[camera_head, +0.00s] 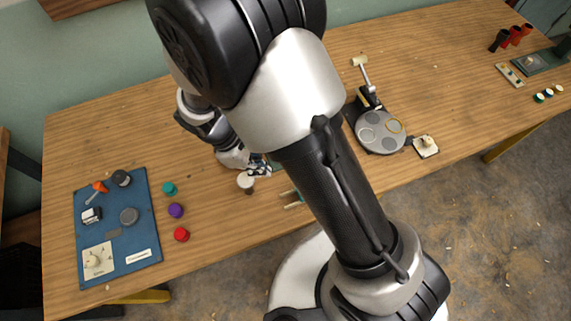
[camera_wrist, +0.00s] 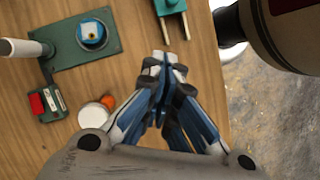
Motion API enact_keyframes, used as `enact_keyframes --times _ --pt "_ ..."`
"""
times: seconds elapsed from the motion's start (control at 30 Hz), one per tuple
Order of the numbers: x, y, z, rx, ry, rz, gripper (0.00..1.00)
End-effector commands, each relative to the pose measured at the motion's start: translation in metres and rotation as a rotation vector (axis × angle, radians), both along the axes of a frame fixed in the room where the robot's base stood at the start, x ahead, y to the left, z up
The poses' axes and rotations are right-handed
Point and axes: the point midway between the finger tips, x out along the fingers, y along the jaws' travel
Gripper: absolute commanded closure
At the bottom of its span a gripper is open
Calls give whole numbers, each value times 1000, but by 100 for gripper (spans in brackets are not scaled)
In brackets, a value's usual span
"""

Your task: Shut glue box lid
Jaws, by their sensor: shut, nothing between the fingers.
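I cannot make out for certain which object is the glue box, or a lid on it. In the head view my gripper (camera_head: 262,170) is small and partly hidden by my arm, close to a white-topped round piece (camera_head: 246,181).
A teal piece with two wooden prongs (camera_wrist: 171,8) lies just beyond my fingertips. A blue mat (camera_head: 140,205) with several parts lies at the left. Teal, purple (camera_head: 176,210) and red knobs stand beside it. A round grey tray (camera_head: 381,133) stands at right. The back left table is clear.

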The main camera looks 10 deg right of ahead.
Motion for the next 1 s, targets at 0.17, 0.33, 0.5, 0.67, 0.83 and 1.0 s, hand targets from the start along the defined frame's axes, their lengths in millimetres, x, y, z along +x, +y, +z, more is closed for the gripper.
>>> enact_keyframes --times 0.17,0.33,0.5,0.67,0.83,1.0 --pt "-3 -12 -30 -3 4 -1 100" --pt "-5 -26 -66 -3 5 -2 100" --pt "-8 -39 -95 -2 4 -2 100" --pt "-12 -63 -90 -1 1 -4 100" --pt "-13 -73 -90 0 1 0 100" --pt "-14 -75 -89 0 1 0 100"
